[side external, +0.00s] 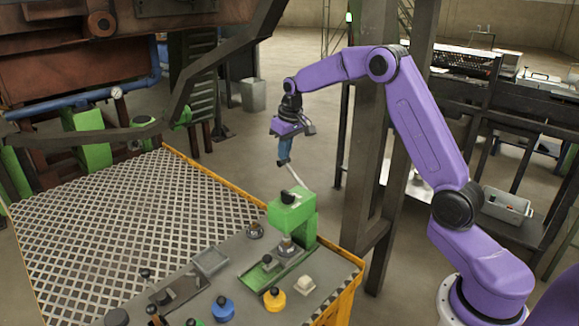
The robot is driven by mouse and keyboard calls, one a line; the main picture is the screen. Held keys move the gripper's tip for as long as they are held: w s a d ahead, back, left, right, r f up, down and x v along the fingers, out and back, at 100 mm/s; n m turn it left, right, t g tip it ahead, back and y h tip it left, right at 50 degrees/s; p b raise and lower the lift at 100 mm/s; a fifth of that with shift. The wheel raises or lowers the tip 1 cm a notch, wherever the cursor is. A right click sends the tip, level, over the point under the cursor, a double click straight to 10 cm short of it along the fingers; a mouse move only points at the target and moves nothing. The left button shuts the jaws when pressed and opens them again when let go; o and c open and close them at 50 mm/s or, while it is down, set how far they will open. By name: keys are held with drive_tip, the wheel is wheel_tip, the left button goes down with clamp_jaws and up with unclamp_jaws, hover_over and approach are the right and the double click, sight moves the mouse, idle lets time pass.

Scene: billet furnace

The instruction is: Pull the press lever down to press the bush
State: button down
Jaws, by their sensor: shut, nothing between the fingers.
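The green press (292,215) stands upright near the right edge of the work table. Its pale lever (297,177) slants up and to the left from the press head. My gripper (285,158) hangs above the press, pointing down, with its shut fingers at the lever's upper end. I cannot tell whether the fingers touch the lever or are just in front of or behind it. A metal ram or bush (286,246) shows below the press head; the bush itself is too small to tell apart.
A dark steel post (372,150) stands right behind the press. A grated platform (110,235) lies to the left.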

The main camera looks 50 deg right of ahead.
sight(280, 163)
drive_tip(key=shift+f, duration=0.35)
drive_tip(key=shift+w+f, duration=0.3)
drive_tip(key=shift+f, duration=0.25)
drive_tip(key=shift+w+f, duration=0.25)
drive_tip(key=shift+f, duration=0.25)
idle(1.0)
drive_tip(key=shift+w+f, duration=0.2)
drive_tip(key=shift+f, duration=0.5)
drive_tip(key=shift+w+f, duration=0.2)
drive_tip(key=shift+f, duration=0.5)
idle(1.3)
drive_tip(key=shift+r, duration=0.15)
wheel_tip(280, 163, up, 6)
drive_tip(key=shift+r, duration=0.25)
idle(0.6)
drive_tip(key=shift+w+r, duration=0.1)
drive_tip(key=shift+r, duration=2.4)
